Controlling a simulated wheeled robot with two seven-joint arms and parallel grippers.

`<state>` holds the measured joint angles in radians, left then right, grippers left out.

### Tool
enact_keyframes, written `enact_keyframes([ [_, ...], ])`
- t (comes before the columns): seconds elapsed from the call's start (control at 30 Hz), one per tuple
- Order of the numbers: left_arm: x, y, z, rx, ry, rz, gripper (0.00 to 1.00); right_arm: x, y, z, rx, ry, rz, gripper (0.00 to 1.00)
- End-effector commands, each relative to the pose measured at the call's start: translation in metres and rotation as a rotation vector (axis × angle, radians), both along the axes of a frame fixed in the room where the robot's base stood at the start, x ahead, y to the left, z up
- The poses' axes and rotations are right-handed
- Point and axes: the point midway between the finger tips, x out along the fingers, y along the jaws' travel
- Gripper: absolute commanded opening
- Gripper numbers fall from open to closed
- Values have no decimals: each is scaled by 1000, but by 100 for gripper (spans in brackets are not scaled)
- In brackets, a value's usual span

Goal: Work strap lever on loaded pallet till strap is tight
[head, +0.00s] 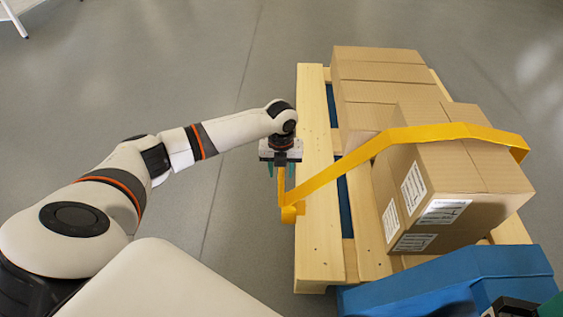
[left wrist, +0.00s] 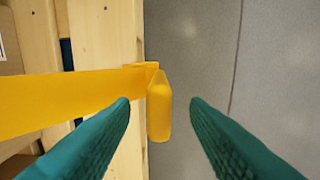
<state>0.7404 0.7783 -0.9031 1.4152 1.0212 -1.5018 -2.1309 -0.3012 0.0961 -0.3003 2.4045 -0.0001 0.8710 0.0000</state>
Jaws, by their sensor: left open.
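The yellow strap (head: 380,145) runs over the cardboard boxes (head: 455,165) and slants down to the left edge of the wooden pallet (head: 312,170). At its lower end is the yellow strap lever (head: 282,185), at the pallet's left side. My left gripper (head: 282,168) is open at the lever. In the left wrist view the lever (left wrist: 159,105) sits between the two green fingertips (left wrist: 160,103), with gaps on both sides. The strap (left wrist: 65,100) comes in from the left there. Whether the strap is taut cannot be told.
A blue object (head: 450,280) lies at the pallet's near right. More boxes (head: 375,75) stand at the pallet's far end. Grey floor (head: 240,210) is clear to the left of the pallet. A white stand leg (head: 15,18) shows at the top left.

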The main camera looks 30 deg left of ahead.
Motion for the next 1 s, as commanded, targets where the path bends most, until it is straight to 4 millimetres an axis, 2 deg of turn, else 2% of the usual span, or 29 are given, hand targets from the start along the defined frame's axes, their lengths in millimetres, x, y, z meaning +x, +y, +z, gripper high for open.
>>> enact_keyframes([
  [0.03, 0, -1, -14, -1, -1, -1, 42, 1, 0, 0, 0, -27, -2, 36],
  [0.2, 0, 0, -33, 1, -1, 0, 42, 5, 1, 6, -4, -62, -4, 36],
  [0.37, 0, 0, -41, 0, -2, -1, 42, 7, 2, 10, -6, -78, -5, 36],
  [0.63, 0, 0, -41, 0, -2, -1, 42, 7, 2, 12, -6, -79, -5, 36],
  [0.67, 0, 0, -41, 0, -1, -1, 40, 7, 2, 12, -6, -79, -5, 36],
  [0.9, 0, 0, -41, 0, -1, 0, 1, 7, 2, 12, -6, -80, -5, 36],
  [1.0, 0, 0, -41, 0, -1, 0, 0, 7, 2, 12, -6, -80, -5, 36],
])
